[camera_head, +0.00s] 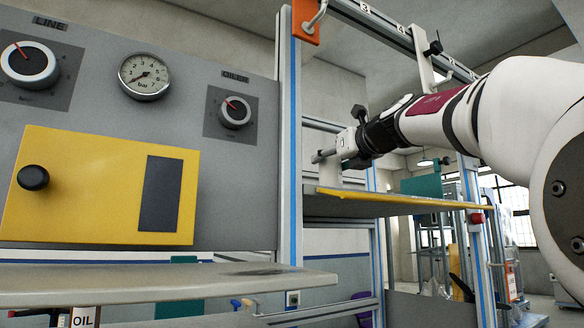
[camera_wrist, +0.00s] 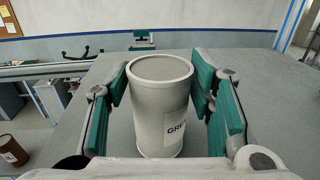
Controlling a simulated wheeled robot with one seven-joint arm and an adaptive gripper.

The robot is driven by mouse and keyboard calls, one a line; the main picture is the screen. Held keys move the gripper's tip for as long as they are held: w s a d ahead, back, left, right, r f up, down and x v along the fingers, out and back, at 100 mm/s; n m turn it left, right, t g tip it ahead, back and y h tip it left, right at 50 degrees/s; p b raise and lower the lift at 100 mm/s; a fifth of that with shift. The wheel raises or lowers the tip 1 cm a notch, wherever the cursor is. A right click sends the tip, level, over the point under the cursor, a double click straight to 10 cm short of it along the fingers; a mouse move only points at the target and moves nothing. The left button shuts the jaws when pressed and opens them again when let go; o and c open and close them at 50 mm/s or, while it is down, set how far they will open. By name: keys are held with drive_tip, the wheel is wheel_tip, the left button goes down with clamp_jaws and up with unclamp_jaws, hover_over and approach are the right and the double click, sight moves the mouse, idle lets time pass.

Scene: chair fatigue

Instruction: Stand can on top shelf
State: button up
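A pale grey can (camera_wrist: 160,120) with a white label reading "GRE" stands upright on a grey surface in the wrist view. The two teal-padded fingers of my gripper (camera_wrist: 161,85) lie on either side of it. The pads come very near its sides, and I cannot tell whether they press on it. In the head view my gripper (camera_head: 325,160) is low over the shelf (camera_head: 400,200), which has a yellow front edge. A small whitish shape behind the fingers there may be the can, mostly hidden.
A grey panel (camera_head: 110,90) with dials, a gauge and a yellow box (camera_head: 100,185) fills the left. A blue-edged upright (camera_head: 289,140) stands close left of my gripper. A lower grey ledge (camera_head: 150,280) runs in front. Another labelled can (camera_wrist: 12,150) shows low at left.

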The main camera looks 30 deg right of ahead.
drive_tip(key=shift+o, duration=0.7)
drive_tip(key=shift+r, duration=0.2)
drive_tip(key=s+a, duration=0.1)
drive_tip(key=s, duration=1.1)
drive_tip(key=shift+a, duration=0.15)
